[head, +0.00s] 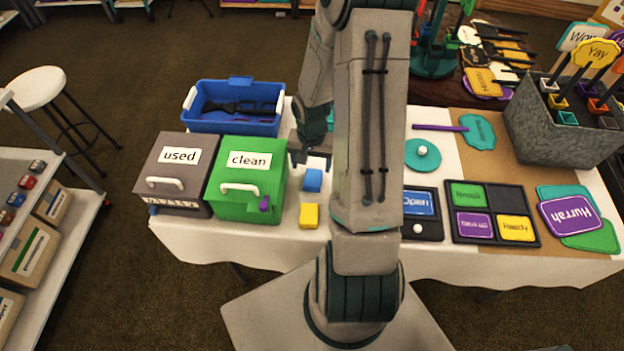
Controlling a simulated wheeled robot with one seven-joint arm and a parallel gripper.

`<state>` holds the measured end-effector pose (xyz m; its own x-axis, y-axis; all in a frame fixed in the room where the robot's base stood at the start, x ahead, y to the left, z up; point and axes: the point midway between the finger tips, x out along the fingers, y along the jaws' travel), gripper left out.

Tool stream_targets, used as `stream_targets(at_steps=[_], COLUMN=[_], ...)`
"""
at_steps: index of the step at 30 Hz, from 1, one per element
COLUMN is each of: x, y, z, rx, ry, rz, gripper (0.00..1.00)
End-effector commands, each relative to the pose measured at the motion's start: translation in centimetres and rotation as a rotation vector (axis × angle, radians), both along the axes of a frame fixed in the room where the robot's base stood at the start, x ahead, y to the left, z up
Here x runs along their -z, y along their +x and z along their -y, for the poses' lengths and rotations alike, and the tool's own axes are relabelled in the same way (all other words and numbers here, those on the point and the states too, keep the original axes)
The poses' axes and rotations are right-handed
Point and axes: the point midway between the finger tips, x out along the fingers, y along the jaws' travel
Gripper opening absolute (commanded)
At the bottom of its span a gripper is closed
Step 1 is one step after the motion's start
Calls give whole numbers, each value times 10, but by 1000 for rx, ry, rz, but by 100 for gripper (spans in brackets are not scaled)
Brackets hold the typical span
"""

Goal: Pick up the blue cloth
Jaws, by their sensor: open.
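A small folded blue cloth (312,181) lies on the white table, right of the green box marked "clean" (236,205). A yellow cloth (308,217) lies just in front of it. My gripper (309,161) is open, just behind and above the blue cloth in the picture, with its fingers apart and nothing visible between them. I cannot tell its exact height over the table. My arm hides the table to the right of the cloths.
A grey box marked "used" (172,187) stands left of the green box. A blue bin (235,88) with dark props is behind them. Sign plates in a black tray (448,230) and a grey sign holder (548,123) occupy the right.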

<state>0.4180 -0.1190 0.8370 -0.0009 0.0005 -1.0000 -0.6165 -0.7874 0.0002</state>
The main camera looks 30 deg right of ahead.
Motion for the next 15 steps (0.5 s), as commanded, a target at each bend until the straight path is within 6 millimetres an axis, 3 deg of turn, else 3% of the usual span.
stream_targets(at_steps=[8,15], x=[16,46], y=[-1,-3], z=[1,3], rx=[-1,-1], ry=[0,0], rz=[-2,-2], gripper=[71,71])
